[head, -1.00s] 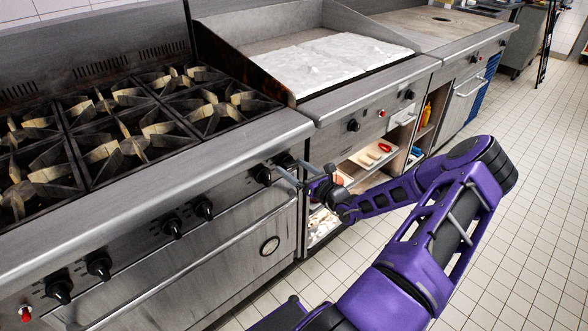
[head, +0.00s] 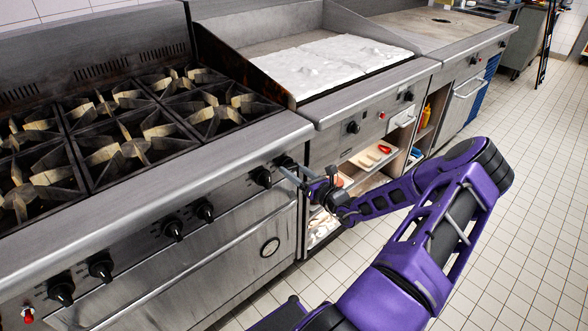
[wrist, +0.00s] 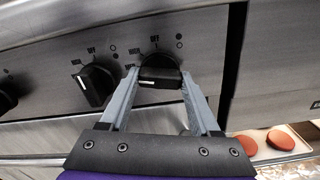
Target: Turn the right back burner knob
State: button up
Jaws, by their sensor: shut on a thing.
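The stove's front panel carries a row of black knobs. The rightmost knob (wrist: 160,76) is between my gripper's fingertips (wrist: 160,80) in the wrist view, with a finger pressed to each side. Its grip bar lies about level, with a short white mark on it. In the head view this knob (head: 286,162) sits at the panel's right end, partly hidden by my gripper (head: 290,172). The neighbouring knob (wrist: 94,85) is just left and free of my fingers; it also shows in the head view (head: 262,177). The right back burner (head: 188,78) shows no visible flame.
An oven handle bar (head: 230,235) runs below the knobs. A griddle (head: 335,62) with its own knob (head: 353,127) stands to the right, above open shelves holding red items (head: 384,149). The tiled floor at right is clear apart from my arm.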

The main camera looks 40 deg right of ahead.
jog(key=m+p, duration=0.2)
jog(key=m, duration=0.1)
jog(key=shift+r+p, duration=0.2)
jog(key=shift+p, duration=0.2)
jog(key=m+p, duration=0.2)
jog(key=m, duration=0.2)
jog(key=shift+f+m, duration=0.1)
jog(key=shift+m, duration=0.3)
jog(key=m+p, duration=0.1)
jog(key=m, duration=0.2)
jog(key=shift+f+m+p, duration=0.1)
jog(key=shift+m+p, duration=0.45)
jog(key=shift+m, duration=1.55)
jog(key=o, duration=1.4)
jog(key=s, duration=0.5)
jog(key=s+d, duration=0.1)
jog(key=s, duration=1.1)
jog(key=shift+s+d, duration=0.2)
